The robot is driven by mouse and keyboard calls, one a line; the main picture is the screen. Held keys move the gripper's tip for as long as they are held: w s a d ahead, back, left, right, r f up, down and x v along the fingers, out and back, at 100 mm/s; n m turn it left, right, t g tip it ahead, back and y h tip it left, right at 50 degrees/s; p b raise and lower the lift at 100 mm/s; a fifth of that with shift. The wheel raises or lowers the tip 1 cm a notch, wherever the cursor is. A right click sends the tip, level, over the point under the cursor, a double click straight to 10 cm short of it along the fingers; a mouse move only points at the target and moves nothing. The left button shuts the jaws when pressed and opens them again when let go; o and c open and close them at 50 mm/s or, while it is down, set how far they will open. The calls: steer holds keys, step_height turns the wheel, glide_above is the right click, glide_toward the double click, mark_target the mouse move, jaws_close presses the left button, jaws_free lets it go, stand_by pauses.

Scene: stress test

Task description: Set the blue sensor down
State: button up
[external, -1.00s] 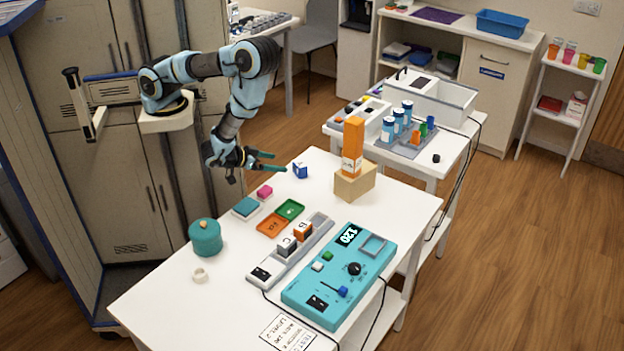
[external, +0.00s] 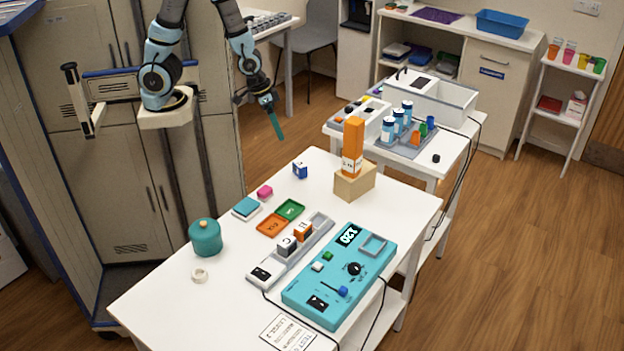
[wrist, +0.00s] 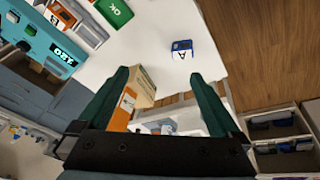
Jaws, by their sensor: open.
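The blue sensor (external: 300,170), a small blue block with a white face, rests on the white table (external: 225,285) near its back edge. It also shows in the wrist view (wrist: 182,49), where the letter A is readable and the block sits on the bare tabletop. My gripper (external: 275,122) is above and behind the table's back edge, clear of the sensor, with its green fingers pointing down. In the wrist view my gripper (wrist: 158,75) has its two fingers spread wide with nothing held between them.
A tall orange box (external: 353,145) stands on a cardboard block (external: 355,186) to the sensor's right. Table around the sensor is bare.

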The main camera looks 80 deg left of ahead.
steer(key=s+a+r+m+g+y, duration=0.1)
steer(key=s+a+r+m, duration=0.1)
steer(key=s+a+r, duration=0.2)
steer(key=a+r, duration=0.2)
steer(key=a, duration=0.1)
steer(key=shift+s+r+g, duration=0.2)
steer(key=shift+s+g, duration=0.2)
steer(key=shift+a, duration=0.1)
step_height(320, 180, down, 5)
steer(key=b, duration=0.4)
steer(key=shift+r+b, duration=0.15)
steer(key=shift+b, duration=0.2)
